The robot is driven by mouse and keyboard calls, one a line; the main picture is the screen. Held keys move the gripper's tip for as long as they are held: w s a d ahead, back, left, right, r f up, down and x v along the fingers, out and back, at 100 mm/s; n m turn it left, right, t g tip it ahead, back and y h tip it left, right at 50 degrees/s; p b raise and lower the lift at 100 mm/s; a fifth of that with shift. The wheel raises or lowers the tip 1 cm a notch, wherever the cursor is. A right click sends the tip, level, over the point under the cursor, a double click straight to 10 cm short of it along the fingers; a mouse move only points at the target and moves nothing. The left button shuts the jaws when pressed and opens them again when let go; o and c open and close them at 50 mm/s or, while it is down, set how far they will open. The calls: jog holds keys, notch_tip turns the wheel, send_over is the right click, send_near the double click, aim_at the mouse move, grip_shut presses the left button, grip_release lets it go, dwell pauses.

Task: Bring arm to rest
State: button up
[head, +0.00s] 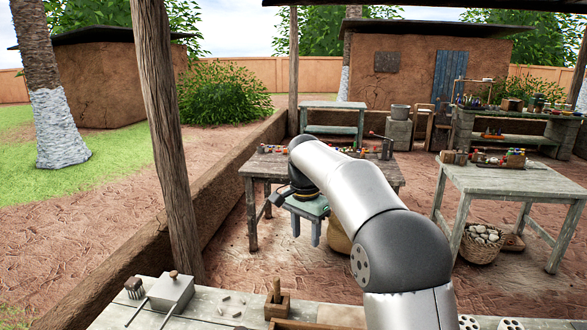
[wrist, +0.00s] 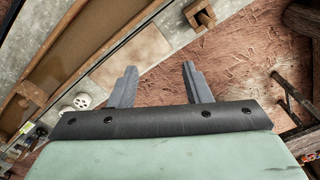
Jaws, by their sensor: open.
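My gripper (wrist: 159,72) shows in the wrist view with its two grey fingers spread apart and nothing between them. Behind the fingers, a dark bar with bolts and a pale green housing fill the lower part of that view. In the head view my silver arm reaches up from the bottom right, bends at a dark joint, and extends forward and left. Its far end is in front of the middle worktable (head: 255,168). The fingers cannot be made out clearly in the head view.
The near bench (head: 100,322) holds a grey metal box (head: 171,293), a brush (head: 134,287) and a small wooden box (head: 278,306). A wooden post (head: 165,130) stands at left. A right table (head: 500,180) has a basket (head: 481,246) below. Red ground lies between.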

jog(key=s+d+f+n, duration=0.15)
jog(key=s+d, duration=0.25)
jog(key=s, duration=0.5)
jog(key=s+d+n, duration=0.3)
jog(key=s+d, duration=0.2)
jog(key=s, duration=0.5)
jog(key=s+d+f+n, duration=0.1)
jog(key=s+f, duration=0.3)
jog(key=s, duration=0.4)
jog(key=s+d+f+n, duration=0.2)
jog(key=s+f, duration=0.2)
jog(key=s, duration=0.5)
jog(key=shift+s+d+f+n, duration=0.2)
jog(key=shift+f+n, duration=0.15)
